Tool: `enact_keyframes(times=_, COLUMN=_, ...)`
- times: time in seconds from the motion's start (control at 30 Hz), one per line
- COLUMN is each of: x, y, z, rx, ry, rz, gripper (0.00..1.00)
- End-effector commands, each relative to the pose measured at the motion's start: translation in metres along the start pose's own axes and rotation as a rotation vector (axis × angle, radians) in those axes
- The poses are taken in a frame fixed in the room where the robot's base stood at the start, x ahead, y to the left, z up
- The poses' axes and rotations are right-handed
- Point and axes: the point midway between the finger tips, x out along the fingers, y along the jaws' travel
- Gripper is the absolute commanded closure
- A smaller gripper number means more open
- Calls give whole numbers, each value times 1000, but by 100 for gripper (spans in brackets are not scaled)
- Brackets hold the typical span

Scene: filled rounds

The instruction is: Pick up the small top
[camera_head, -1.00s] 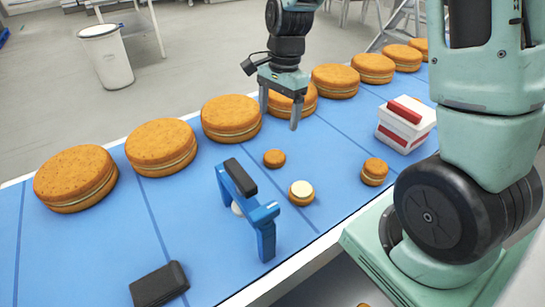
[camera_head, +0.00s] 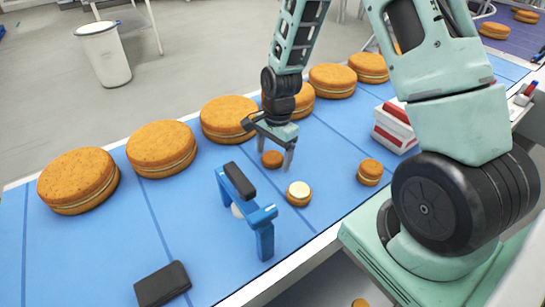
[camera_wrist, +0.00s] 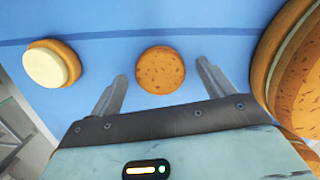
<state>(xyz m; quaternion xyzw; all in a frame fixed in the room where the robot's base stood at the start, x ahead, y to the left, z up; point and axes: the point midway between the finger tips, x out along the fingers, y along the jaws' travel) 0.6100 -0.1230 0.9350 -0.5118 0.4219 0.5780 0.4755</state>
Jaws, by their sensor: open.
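The small top (camera_head: 272,159) is a small round orange-brown biscuit lying flat on the blue belt. In the wrist view the small top (camera_wrist: 160,70) lies just beyond and between my open fingertips. My gripper (camera_head: 275,163) points down with its fingers on either side of the small top in the head view; in the wrist view my gripper (camera_wrist: 160,80) is open with nothing between its jaws. A small base with a cream-coloured filling (camera_head: 299,193) sits nearby on the belt and also shows at the left of the wrist view (camera_wrist: 50,64).
Large filled rounds (camera_head: 162,147) stand in a row along the far side. A blue arch-shaped stand with a black top (camera_head: 246,207), a black block (camera_head: 162,284), a small filled round (camera_head: 370,172) and a white-and-red box (camera_head: 394,130) stand around. The belt (camera_head: 90,245) is clear at front left.

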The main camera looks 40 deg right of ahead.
Motion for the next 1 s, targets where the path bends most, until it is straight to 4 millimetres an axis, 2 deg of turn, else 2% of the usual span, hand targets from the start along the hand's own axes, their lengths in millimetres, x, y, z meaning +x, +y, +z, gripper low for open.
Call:
enact_keyframes(times=0.23, x=2, y=0, z=0, rx=0, ry=0, rz=-1, gripper=19)
enact_keyframes(times=0.27, x=2, y=0, z=0, rx=0, ry=0, rz=-1, gripper=24)
enact_keyframes(times=0.37, x=2, y=0, z=0, rx=0, ry=0, rz=-1, gripper=52)
enact_keyframes(times=0.4, x=2, y=0, z=0, rx=0, ry=0, rz=-1, gripper=55)
enact_keyframes(times=0.77, x=0, y=0, z=0, rx=0, ry=1, rz=-1, gripper=55)
enact_keyframes(times=1.0, x=-20, y=-2, z=2, rx=1, ry=2, rz=-6, gripper=55)
